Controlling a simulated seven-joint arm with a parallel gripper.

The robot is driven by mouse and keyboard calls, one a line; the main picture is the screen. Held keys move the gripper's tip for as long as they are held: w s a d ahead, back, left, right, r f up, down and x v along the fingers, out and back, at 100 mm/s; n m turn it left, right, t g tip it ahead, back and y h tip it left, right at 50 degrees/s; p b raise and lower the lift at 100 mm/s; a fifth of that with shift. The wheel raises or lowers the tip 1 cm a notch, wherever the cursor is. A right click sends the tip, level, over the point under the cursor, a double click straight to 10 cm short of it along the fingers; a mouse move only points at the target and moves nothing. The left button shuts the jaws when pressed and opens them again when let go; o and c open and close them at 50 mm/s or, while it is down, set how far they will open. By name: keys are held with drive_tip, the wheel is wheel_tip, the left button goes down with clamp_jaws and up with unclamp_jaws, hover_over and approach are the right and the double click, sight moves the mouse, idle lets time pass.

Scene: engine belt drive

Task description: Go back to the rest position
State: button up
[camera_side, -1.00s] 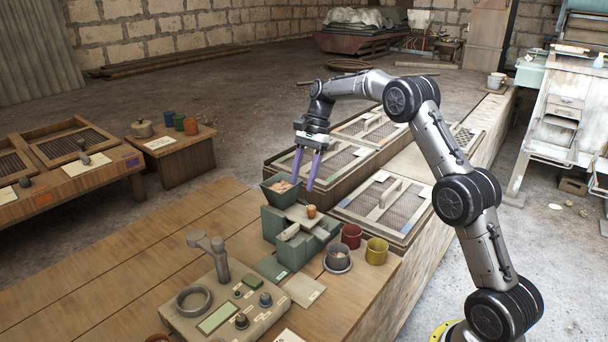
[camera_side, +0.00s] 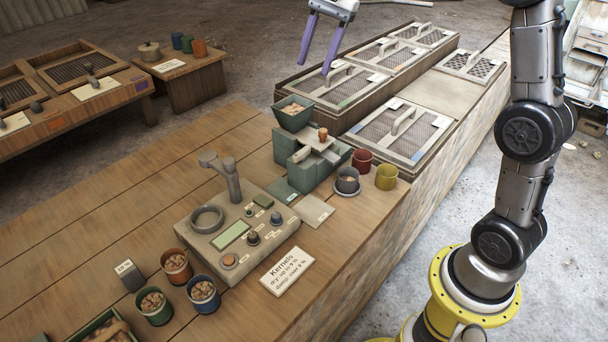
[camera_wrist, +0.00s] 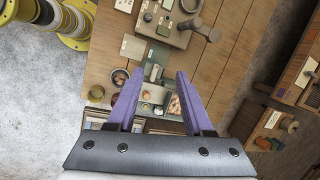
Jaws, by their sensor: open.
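My gripper (camera_side: 318,42) has two purple fingers and hangs high at the top of the side view, above the lidded trays. The fingers are apart with nothing between them. In the wrist view my gripper (camera_wrist: 157,103) is also open and empty, well above the wooden bench (camera_wrist: 120,35). The green device (camera_side: 310,150) on the bench, with a hopper (camera_side: 293,114) of kernels on top, lies below and to the left of the gripper. Nothing touches the fingers.
A grey panel with a post (camera_side: 236,230) stands on the bench. A red cup (camera_side: 362,160), a yellow cup (camera_side: 386,177) and a dark cup (camera_side: 347,180) stand beside the device. Trays with handles (camera_side: 400,130) lie behind. The air around my gripper is clear.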

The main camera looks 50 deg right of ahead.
drive_tip(key=s+a+r+n+t+h, duration=0.1)
drive_tip(key=s+a+n, duration=0.2)
drive_tip(key=s, duration=0.5)
drive_tip(key=s+a+r+n+t, duration=0.1)
drive_tip(key=s+a+r+n, duration=0.1)
drive_tip(key=s, duration=0.6)
drive_tip(key=s+f+n+t+h, duration=0.1)
drive_tip(key=s+f+n+h, duration=0.1)
drive_tip(key=s+f+n, duration=0.7)
drive_tip(key=shift+s+d+f+n+t, duration=0.45)
drive_tip(key=shift+s+f, duration=0.45)
drive_tip(key=shift+f, duration=0.25)
